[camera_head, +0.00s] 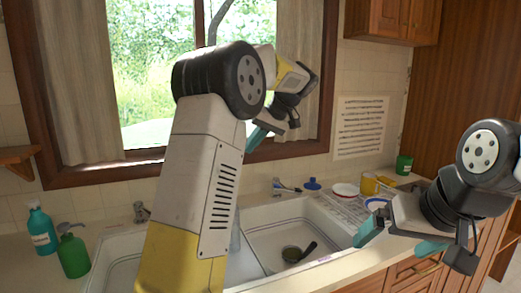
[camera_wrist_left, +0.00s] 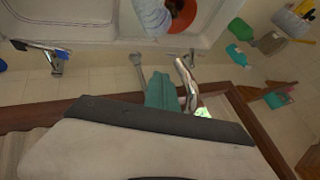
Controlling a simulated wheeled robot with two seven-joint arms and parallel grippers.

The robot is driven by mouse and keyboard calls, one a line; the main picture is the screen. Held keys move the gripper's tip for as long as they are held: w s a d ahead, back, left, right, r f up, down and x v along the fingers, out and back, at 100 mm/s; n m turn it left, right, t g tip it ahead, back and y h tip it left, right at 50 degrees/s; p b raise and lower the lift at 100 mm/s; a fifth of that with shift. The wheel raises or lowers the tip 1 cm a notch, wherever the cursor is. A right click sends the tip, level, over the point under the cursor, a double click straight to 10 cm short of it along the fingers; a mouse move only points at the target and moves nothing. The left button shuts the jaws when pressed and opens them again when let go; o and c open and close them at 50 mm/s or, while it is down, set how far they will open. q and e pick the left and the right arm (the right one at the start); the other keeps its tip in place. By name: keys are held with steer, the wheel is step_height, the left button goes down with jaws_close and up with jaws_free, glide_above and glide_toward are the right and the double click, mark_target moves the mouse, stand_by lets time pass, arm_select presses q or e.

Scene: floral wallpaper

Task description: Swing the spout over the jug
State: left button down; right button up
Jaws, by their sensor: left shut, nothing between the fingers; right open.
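A curved metal spout (camera_wrist_left: 186,78) rises behind the sink in the left wrist view. A grey curved pipe (camera_head: 216,18), which looks like its upper part, shows before the window; my arm hides the rest. A pale bluish vessel (camera_wrist_left: 150,14), probably the jug, stands in the sink, cut by the frame edge. A sliver of it (camera_head: 235,240) seems to show beside my arm in the head view. My left gripper (camera_head: 256,137) is shut and empty, raised before the window; its teal fingers appear beside the spout in the wrist view. My right gripper (camera_head: 398,240) is open and empty over the right counter.
A red-orange dish (camera_wrist_left: 183,18) is by the vessel.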

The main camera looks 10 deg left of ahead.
arm_select(q)
steer(key=v, duration=0.8)
steer(key=s+a+f+m+t+h, duration=0.25)
steer(key=s+m+h, duration=0.25)
steer(key=s, duration=0.8)
steer(key=s+d+f+m+t+h, duration=0.1)
steer(key=s+f+h, duration=0.1)
steer(key=s+f, duration=0.3)
steer(key=s+d+f+m+t+h, duration=0.1)
steer(key=s+f, duration=0.5)
steer(key=s, duration=0.6)
steer(key=shift+d+f+h, duration=0.2)
steer(key=shift+d+h, duration=0.45)
steer(key=shift+h, duration=0.05)
